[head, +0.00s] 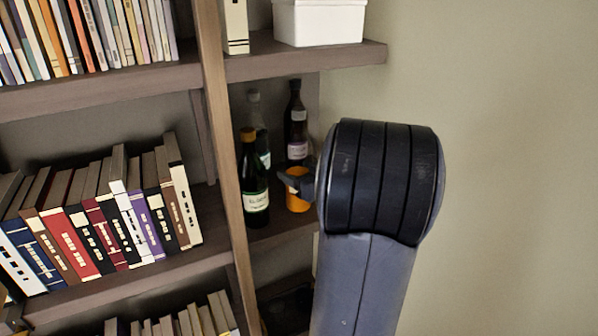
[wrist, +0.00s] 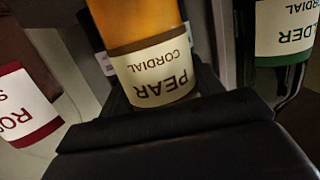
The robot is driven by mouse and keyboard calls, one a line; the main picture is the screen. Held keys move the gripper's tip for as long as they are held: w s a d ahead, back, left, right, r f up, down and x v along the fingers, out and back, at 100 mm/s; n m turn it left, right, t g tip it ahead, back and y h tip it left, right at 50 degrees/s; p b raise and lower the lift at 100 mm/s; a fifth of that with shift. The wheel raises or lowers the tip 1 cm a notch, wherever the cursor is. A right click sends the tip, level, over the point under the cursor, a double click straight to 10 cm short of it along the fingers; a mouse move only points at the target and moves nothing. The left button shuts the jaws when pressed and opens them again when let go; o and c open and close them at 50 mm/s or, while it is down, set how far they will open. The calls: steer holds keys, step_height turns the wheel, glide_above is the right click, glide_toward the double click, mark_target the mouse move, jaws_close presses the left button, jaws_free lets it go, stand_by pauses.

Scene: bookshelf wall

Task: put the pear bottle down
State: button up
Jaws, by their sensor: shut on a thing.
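The pear bottle shows as an orange body (head: 298,203) in the head view, in the narrow right-hand shelf bay. The wrist view shows its label, reading PEAR CORDIAL upside down (wrist: 160,84), with orange above it. My gripper (head: 294,183) is shut around the bottle, reaching in from the right. My arm hides part of the bottle. It looks upright, close above or on the shelf board (head: 283,228); I cannot tell whether its base touches.
A green bottle, labelled as elder in the wrist view (wrist: 287,30), stands just left of it (head: 255,185). A dark bottle (head: 296,125) and a clear bottle (head: 258,120) stand behind. A red-labelled bottle (wrist: 25,105) is at the wrist view's left. A wooden upright (head: 226,150) bounds the bay.

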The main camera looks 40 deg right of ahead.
steer(key=shift+f, duration=0.1)
steer(key=o, duration=1.5)
steer(key=shift+c, duration=0.2)
steer(key=shift+s, duration=0.25)
steer(key=s+r+b, duration=0.1)
steer(key=s+r, duration=0.1)
steer(key=s, duration=0.9)
steer(key=shift+s+a, duration=0.15)
steer(key=shift+s, duration=0.1)
